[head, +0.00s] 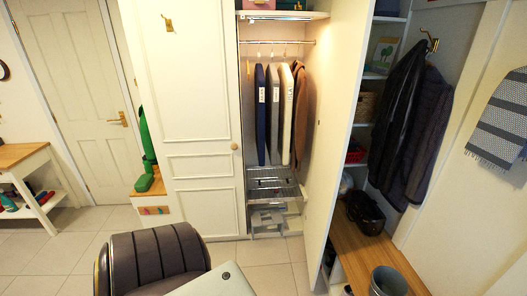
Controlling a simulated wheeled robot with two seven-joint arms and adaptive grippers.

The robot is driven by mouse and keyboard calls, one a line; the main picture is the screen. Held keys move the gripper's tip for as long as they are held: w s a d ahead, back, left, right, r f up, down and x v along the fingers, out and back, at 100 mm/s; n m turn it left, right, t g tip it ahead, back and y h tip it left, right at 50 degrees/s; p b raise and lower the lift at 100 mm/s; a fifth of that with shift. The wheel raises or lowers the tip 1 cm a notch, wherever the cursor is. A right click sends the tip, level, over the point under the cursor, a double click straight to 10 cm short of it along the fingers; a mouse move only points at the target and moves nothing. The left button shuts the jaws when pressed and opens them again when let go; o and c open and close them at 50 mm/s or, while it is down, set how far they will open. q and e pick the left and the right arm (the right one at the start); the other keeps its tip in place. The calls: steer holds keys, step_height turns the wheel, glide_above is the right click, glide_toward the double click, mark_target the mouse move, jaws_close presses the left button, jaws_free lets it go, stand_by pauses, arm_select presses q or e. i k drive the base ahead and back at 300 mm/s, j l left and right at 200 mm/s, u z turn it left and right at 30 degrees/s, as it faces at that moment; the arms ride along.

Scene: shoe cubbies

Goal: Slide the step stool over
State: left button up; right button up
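I cannot pick out the step stool with certainty. A small pale grey stepped piece (267,218) stands on the floor of the open wardrobe, below a wire rack; I cannot tell if it is a stool or part of the fittings. A low wood-topped piece (154,211) with coloured marks on its front stands left of the wardrobe, with a tall green object (148,150) on it. Neither of my grippers is in view.
A dark ribbed padded seat (155,258) stands in the near foreground. The wardrobe door (338,130) stands open. On the right, a wooden bench (378,250) holds a grey bucket (388,281) and a dark bag (365,212). Tiled floor (262,252) lies clear before the wardrobe.

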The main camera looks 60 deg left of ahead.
mark_target(255, 218)
steer(key=u, duration=1.8)
